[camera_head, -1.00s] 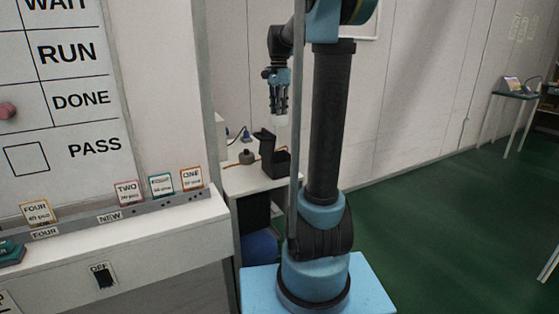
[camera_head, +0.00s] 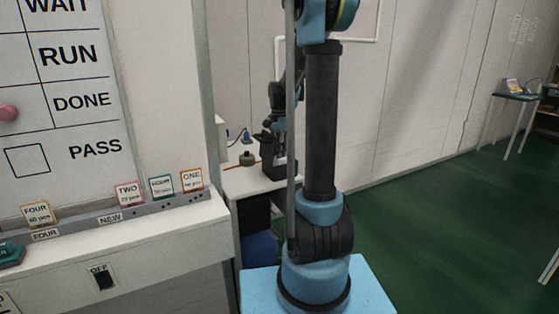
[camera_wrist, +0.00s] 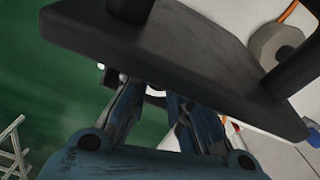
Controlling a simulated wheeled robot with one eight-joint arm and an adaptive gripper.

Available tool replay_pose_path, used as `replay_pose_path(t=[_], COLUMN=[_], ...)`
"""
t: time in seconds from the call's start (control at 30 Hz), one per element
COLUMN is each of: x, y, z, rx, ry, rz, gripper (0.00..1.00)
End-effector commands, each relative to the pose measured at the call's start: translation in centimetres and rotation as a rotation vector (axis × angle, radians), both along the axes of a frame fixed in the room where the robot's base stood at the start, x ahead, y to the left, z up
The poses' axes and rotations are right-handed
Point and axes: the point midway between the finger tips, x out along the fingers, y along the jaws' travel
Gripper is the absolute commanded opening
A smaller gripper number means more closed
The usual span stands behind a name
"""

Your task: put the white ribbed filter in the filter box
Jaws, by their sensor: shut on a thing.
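The filter box (camera_head: 284,168) is black and stands on the white cabinet beside my arm, its lid (camera_head: 266,143) raised on the left. My gripper (camera_head: 279,140) points down at the box's opening, its fingertips close to the rim. In the wrist view my gripper (camera_wrist: 160,98) is shut on the white ribbed filter (camera_wrist: 155,91), of which only a small pale part shows between the fingers. A dark slab, apparently the box's lid (camera_wrist: 185,50), crosses in front of the fingers. The filter is hidden in the head view. I cannot tell how deep it is in the box.
A squat dark grey object (camera_head: 247,158) stands left of the box; a grey one (camera_wrist: 278,43) shows in the wrist view near an orange cable (camera_wrist: 289,11). The white cabinet top (camera_head: 240,181) is clear in front. A label counter (camera_head: 150,235) stands at left.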

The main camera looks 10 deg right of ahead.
Motion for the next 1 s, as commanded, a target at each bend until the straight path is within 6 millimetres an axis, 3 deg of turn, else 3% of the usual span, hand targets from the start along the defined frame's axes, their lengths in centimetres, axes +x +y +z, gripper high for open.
replay_pose_path(t=[0.37, 0.7, 0.73, 0.8, 1.0], x=[0.0, 0.0, 0.0, 0.0, 0.0], y=[-0.1, -0.1, -0.1, -0.1, -0.1], z=[-3.6, -3.8, -3.8, -3.8, -3.8], rx=[0.000, 0.000, 0.000, 0.000, 0.000], ry=[0.000, 0.000, 0.000, 0.000, 0.000], rz=[-0.001, -0.002, -0.002, -0.002, -0.002], gripper=[0.00, 0.00, 0.23, 0.39, 0.40])
